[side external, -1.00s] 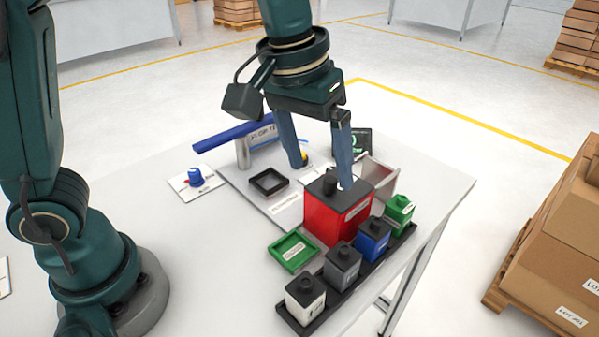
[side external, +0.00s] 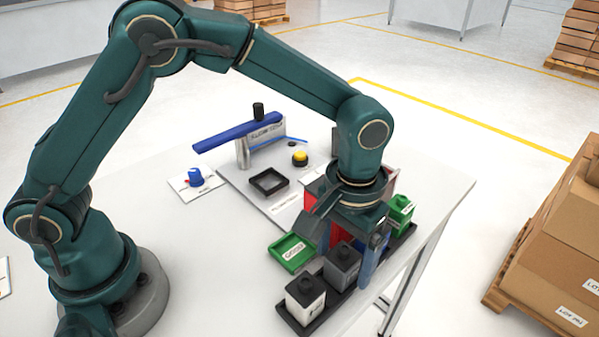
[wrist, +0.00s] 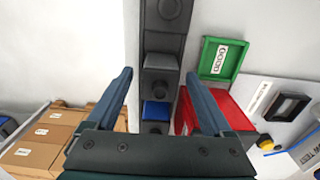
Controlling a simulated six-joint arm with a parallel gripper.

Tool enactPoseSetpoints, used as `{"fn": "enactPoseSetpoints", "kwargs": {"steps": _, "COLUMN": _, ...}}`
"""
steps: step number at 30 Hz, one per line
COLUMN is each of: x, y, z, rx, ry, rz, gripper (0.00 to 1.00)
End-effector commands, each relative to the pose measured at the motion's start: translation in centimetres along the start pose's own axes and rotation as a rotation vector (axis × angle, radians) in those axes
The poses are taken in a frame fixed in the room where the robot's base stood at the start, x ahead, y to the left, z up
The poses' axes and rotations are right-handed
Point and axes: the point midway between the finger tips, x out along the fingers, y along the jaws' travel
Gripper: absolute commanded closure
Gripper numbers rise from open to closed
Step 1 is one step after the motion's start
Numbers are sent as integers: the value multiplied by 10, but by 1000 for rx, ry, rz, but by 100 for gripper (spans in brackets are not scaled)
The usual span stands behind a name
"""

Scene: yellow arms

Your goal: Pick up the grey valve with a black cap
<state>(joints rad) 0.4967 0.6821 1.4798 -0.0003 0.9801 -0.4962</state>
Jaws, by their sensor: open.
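The grey valve (side external: 342,267) with its black cap stands upright in the black rack, between the white valve (side external: 306,299) and the gripper in the side view. In the wrist view its grey body (wrist: 161,66) shows ahead of the fingers, near the middle. My gripper (side external: 340,255) is open and empty, low over the rack. The gripper mostly hides the blue valve in the side view.
The red box (side external: 312,190) is close beside the gripper, partly hidden. A green tray (side external: 291,252) lies left of the rack (side external: 330,310). The green valve (side external: 400,212) stands at the rack's far end. A yellow button (side external: 299,157) is further back. The table's left side is mostly clear.

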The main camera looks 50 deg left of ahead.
Motion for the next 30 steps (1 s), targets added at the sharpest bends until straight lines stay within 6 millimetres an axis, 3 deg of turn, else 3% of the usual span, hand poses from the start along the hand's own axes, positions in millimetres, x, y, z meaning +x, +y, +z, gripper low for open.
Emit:
{"fn": "enactPoseSetpoints", "kwargs": {"steps": 6, "x": 1, "y": 0, "z": 0, "rx": 0, "ry": 1, "rz": 0, "gripper": 15}}
{"fn": "enactPoseSetpoints", "kwargs": {"steps": 8, "x": 1, "y": 0, "z": 0, "rx": 0, "ry": 0, "rz": 0, "gripper": 34}}
{"fn": "enactPoseSetpoints", "kwargs": {"steps": 13, "x": 0, "y": 0, "z": 0, "rx": 0, "ry": 1, "rz": 0, "gripper": 99}}
{"fn": "enactPoseSetpoints", "kwargs": {"steps": 23, "x": -6, "y": 0, "z": -1, "rx": 0, "ry": 3, "rz": 2, "gripper": 100}}
{"fn": "enactPoseSetpoints", "kwargs": {"steps": 30, "x": -48, "y": 1, "z": -2, "rx": 0, "ry": 9, "rz": 5, "gripper": 100}}
